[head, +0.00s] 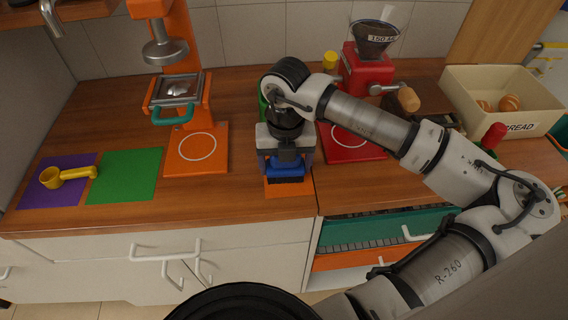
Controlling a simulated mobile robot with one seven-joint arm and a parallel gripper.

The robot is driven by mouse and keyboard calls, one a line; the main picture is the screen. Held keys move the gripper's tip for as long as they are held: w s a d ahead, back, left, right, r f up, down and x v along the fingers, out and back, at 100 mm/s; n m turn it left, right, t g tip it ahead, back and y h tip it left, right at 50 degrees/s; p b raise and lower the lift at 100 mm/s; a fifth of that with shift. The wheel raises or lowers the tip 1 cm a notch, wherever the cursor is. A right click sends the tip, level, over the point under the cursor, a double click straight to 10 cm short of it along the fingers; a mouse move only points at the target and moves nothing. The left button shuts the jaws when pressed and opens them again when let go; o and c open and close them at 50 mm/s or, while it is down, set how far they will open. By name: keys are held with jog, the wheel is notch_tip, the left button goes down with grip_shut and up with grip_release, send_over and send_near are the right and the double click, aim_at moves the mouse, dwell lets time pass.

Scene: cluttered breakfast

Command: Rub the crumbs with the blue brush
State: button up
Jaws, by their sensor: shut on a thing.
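My gripper (287,160) points down near the front edge of the counter, at the middle of the head view. It is shut on the blue brush (285,170), whose blue body and dark bristles show below the fingers. The brush is upright over an orange mat (288,190), close to it or touching it; I cannot tell which. Only the mat's front strip and edges show. No crumbs can be made out; the gripper and brush hide most of the mat.
An orange press (196,147) stands left, a red grinder (366,72) behind right. A yellow scoop (62,176) lies on a purple mat (35,195), beside a green mat (126,175). A bread bin (500,112) stands far right. An open drawer (375,232) is below the counter.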

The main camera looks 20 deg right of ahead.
jog(key=shift+r+p, duration=0.8)
jog(key=shift+r, duration=1.6)
jog(key=shift+f, duration=0.1)
